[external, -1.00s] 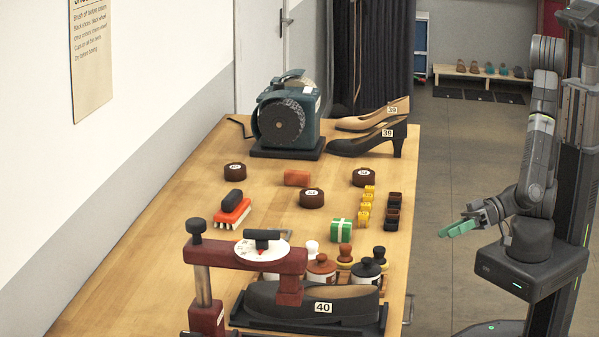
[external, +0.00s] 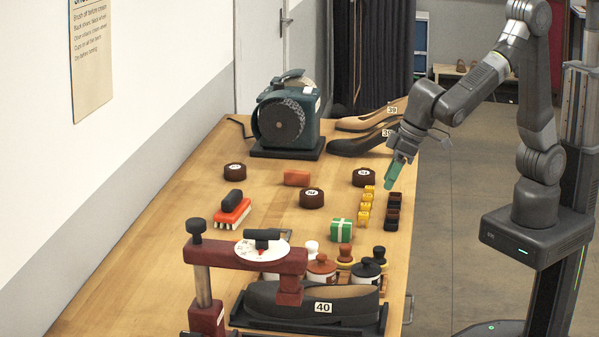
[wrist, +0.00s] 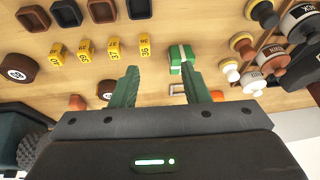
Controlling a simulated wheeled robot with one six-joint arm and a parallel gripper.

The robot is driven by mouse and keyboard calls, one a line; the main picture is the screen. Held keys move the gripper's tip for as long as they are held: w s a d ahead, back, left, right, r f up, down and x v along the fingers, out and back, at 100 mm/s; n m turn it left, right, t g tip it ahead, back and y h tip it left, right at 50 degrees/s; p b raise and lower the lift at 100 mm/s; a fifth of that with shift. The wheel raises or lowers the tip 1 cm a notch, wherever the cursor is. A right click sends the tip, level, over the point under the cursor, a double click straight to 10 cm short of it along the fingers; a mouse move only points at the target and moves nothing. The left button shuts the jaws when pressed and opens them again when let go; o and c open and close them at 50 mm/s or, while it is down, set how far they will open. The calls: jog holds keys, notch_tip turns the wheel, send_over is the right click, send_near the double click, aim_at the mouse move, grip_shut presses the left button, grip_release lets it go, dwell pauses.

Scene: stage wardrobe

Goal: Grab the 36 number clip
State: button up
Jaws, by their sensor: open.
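The 36 clip (wrist: 145,47) is a small yellow clip at the right end of the row of yellow clips in the wrist view, the one nearest the green box. In the external view the 36 clip (external: 363,223) is at the near end of the yellow row on the table.
Other yellow clips (wrist: 84,51) marked 37, 39 and 40 stand beside it in a row. A green box (external: 341,230) is close by. Round tins (external: 364,177) and pots (external: 321,267) stand around. A dark shoe (external: 372,143) is at the back.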

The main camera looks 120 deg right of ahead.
jog(key=d, duration=0.2)
send_over(364, 213)
jog(key=s+a, duration=0.2)
jog(key=shift+m+g+h, duration=0.3)
jog(key=f, duration=0.6)
jog(key=shift+w+d+f, duration=0.2)
jog(key=shift+p+x, duration=0.65)
jog(key=shift+x, duration=2.2)
jog(key=shift+w+r, duration=0.1)
jog(key=shift+w, duration=0.05)
jog(key=shift+c, duration=0.2)
grip_shut()
